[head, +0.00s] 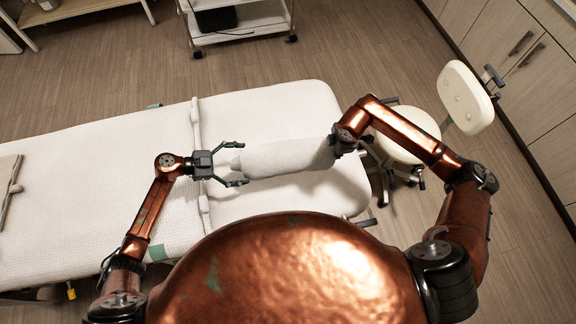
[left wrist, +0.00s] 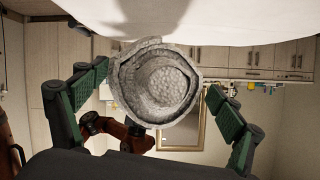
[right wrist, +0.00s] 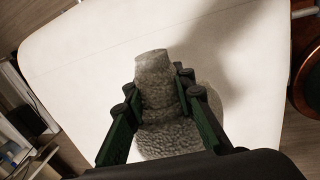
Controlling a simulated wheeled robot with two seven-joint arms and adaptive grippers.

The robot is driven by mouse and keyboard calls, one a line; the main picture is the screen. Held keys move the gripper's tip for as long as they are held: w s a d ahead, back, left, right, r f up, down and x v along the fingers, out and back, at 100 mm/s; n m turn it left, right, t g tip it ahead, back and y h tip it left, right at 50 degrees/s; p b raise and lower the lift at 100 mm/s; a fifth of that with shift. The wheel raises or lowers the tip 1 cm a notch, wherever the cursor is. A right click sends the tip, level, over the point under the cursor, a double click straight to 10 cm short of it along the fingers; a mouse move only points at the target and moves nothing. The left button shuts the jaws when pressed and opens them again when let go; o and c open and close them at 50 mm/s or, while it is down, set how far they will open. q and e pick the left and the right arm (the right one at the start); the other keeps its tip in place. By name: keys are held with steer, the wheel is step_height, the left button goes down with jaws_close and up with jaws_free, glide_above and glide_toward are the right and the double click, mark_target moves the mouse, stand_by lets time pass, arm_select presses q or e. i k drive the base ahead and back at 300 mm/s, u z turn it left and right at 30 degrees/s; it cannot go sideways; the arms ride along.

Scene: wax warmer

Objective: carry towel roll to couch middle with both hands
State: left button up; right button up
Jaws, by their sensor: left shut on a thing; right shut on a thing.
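The towel roll (head: 288,157) is a pale, textured cylinder, held level above the right part of the white couch (head: 130,190). My left gripper (head: 240,164) has its fingers spread wide around the roll's left end. In the left wrist view the roll's coiled end (left wrist: 160,82) faces the camera between the fingertips. My right gripper (head: 335,148) is shut on the roll's right end. In the right wrist view the roll (right wrist: 158,95) sits between the fingers (right wrist: 157,88). The roll partly hides the right fingers in the head view.
A cream stool (head: 405,130) with a backrest (head: 466,97) stands beyond the couch's right end. A white trolley (head: 245,22) stands behind the couch. Cabinets (head: 550,90) line the right wall. The couch middle is clear.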

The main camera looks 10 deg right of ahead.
mark_target(113, 205)
steer(key=z, duration=2.5)
steer(key=k, duration=2.3)
steer(key=u, duration=0.95)
